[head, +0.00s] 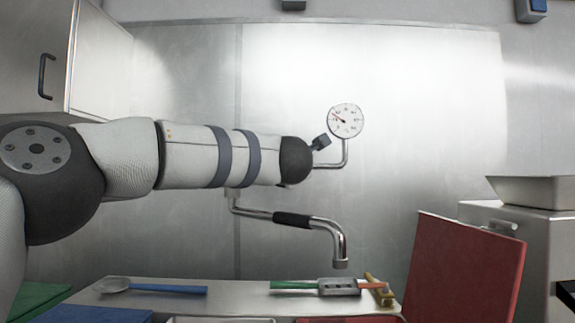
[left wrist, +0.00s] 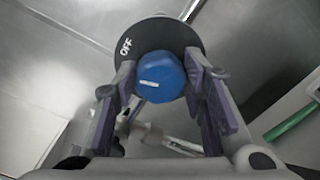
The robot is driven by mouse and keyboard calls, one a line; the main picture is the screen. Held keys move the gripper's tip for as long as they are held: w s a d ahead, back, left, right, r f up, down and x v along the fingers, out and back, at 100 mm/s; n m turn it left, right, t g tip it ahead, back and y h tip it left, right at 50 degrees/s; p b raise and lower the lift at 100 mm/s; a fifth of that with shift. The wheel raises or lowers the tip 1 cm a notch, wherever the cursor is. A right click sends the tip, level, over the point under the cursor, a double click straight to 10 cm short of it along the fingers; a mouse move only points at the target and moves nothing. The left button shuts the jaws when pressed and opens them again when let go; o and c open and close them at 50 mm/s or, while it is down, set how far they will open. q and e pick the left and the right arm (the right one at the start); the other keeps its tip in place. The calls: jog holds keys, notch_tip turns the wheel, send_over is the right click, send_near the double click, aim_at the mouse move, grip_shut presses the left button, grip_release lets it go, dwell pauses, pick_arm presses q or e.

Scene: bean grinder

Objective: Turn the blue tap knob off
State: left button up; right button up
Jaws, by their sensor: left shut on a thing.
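The blue tap knob (left wrist: 160,78) is in the left wrist view, in front of a black round plate (left wrist: 185,37) marked "OFF" at its upper left. A small white mark shows on the knob's face. My left gripper (left wrist: 158,68) has one finger on each side of the knob and is shut on it. In the head view my left arm reaches in from the left at the back wall and hides the knob and the fingers. My right gripper is in neither view.
A gauge (head: 346,120) on a bent pipe stands just right of my left wrist. A metal spout (head: 339,245) with a black sleeve hangs below. On the counter (head: 240,292) lie a blue-handled utensil (head: 165,288) and a green-handled one (head: 293,285). A red board (head: 465,270) stands at right.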

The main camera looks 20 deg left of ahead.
pick_arm(q)
jog(key=shift+f+m, duration=0.15)
jog(key=shift+m, duration=1.45)
jog(key=o, duration=1.2)
jog(key=shift+c, duration=0.2)
jog(key=v, duration=1.2)
